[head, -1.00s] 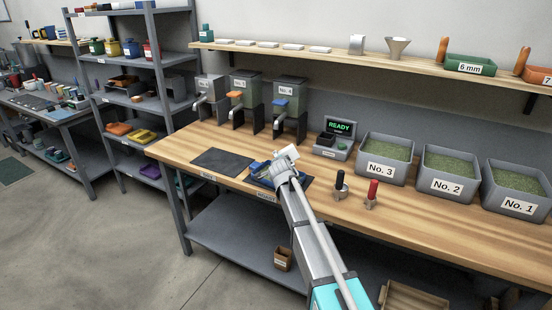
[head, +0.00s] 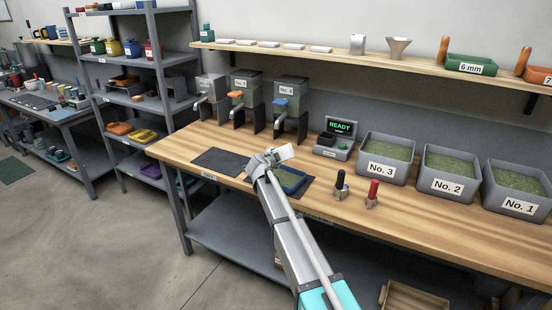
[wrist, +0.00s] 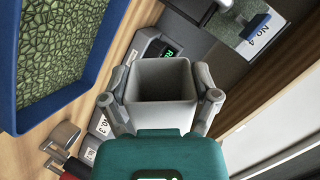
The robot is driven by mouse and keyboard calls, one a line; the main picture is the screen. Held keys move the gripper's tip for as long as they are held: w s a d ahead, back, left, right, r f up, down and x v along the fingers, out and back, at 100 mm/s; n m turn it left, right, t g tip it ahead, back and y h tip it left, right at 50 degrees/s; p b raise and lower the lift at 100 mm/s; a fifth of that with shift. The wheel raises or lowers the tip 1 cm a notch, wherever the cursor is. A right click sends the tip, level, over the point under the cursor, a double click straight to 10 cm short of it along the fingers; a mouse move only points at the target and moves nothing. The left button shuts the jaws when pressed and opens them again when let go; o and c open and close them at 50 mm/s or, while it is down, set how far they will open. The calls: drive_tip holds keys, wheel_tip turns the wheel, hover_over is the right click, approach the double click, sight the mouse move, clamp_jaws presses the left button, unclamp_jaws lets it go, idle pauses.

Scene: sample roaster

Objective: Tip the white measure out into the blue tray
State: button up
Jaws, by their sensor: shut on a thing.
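My gripper (wrist: 160,98) is shut on the white measure (wrist: 163,110), a pale square cup held between the two fingers. Its mouth faces the wrist camera, and the inside looks dark with no beans visible. In the head view the measure (head: 285,152) is held above the bench, tilted. The blue tray (head: 303,187) lies on a dark mat just right of my gripper, partly hidden by the arm. In the wrist view the blue tray (wrist: 88,88) is at the upper left, with green beans spread over its floor. The measure is apart from it.
A bare dark mat (head: 220,162) lies to the left. Dispensers (head: 290,105) stand behind, and a scale reading READY (head: 335,142) behind right. Two small tools with black (head: 341,180) and red (head: 373,188) handles stand right of the tray. Bean bins (head: 387,158) line the bench's right.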

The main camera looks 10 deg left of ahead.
sight(289, 151)
drive_tip(key=shift+d, duration=0.1)
drive_tip(key=r+m+y+p, duration=0.1)
drive_tip(key=d+m+y+p, duration=0.1)
drive_tip(key=m, duration=0.1)
drive_tip(key=shift+d+r+m+p, duration=0.2)
drive_tip(key=shift+r+m+p, duration=0.1)
drive_tip(key=shift+r, duration=0.1)
drive_tip(key=shift+d+r+m+y, duration=0.2)
drive_tip(key=shift+m+y, duration=0.3)
drive_tip(key=shift+m, duration=0.05)
drive_tip(key=shift+d+r+m+y, duration=0.15)
drive_tip(key=shift+d+m+y, duration=0.05)
drive_tip(key=shift+m+y, duration=0.35)
drive_tip(key=m+y, duration=0.1)
drive_tip(key=d+r+m+y, duration=0.1)
drive_tip(key=shift+m, duration=0.4)
drive_tip(key=shift+d+r+m+t+y+b, duration=0.15)
drive_tip(key=shift+d+r+m+y, duration=0.15)
drive_tip(key=shift+m, duration=0.3)
drive_tip(key=shift+d+r+m+t+y+b, duration=0.15)
drive_tip(key=shift+m+y, duration=0.25)
drive_tip(key=shift+m, duration=0.2)
drive_tip(key=shift+d+r+m+t+y, duration=0.1)
drive_tip(key=shift+r+m+y, duration=0.2)
drive_tip(key=shift+m, duration=0.3)
drive_tip(key=shift+f+m+y+b, duration=0.15)
drive_tip(key=shift+m+y+b, duration=0.1)
drive_tip(key=shift+m+b, duration=0.15)
